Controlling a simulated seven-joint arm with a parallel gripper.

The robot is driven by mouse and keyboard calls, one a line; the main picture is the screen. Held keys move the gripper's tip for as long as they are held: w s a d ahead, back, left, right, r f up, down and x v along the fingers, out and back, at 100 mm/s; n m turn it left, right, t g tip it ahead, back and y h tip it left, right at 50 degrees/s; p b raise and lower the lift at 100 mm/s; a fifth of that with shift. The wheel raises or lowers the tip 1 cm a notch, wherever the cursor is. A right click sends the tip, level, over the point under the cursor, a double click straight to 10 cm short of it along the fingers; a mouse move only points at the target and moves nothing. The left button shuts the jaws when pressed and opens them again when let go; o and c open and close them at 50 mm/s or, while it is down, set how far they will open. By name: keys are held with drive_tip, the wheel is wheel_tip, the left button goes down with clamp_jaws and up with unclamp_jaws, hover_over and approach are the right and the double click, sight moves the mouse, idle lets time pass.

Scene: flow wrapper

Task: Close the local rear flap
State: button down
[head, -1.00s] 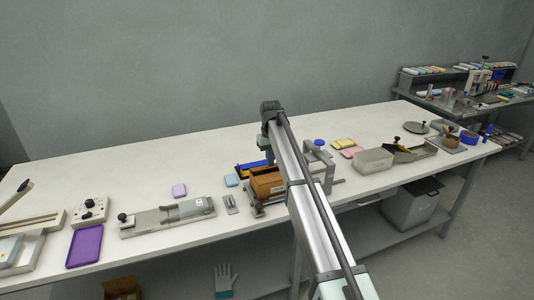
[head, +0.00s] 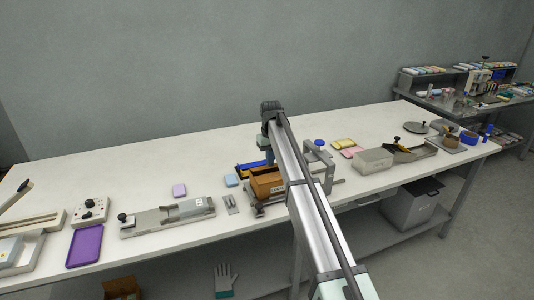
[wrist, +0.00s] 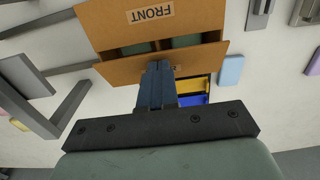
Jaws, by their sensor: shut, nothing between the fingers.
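The brown cardboard box (wrist: 150,25) carries a FRONT label and is at the top of the wrist view; it also shows in the head view (head: 267,186), partly behind my arm. A cardboard rear flap (wrist: 205,56) lies along its side nearest my gripper. Dark openings show between this flap and another cardboard panel. My gripper (wrist: 159,66) is shut and empty, its fingertips at the middle of the rear flap's edge. I cannot tell whether they touch it.
A grey metal frame (wrist: 40,95) stands beside the box. A bin with yellow and blue parts (wrist: 192,95) lies close to my fingers. A light blue block (wrist: 231,70) is nearby. The back of the table is clear.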

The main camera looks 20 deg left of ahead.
drive_tip(key=shift+f, duration=0.9)
drive_tip(key=shift+r, duration=0.15)
drive_tip(key=shift+r, duration=3.4)
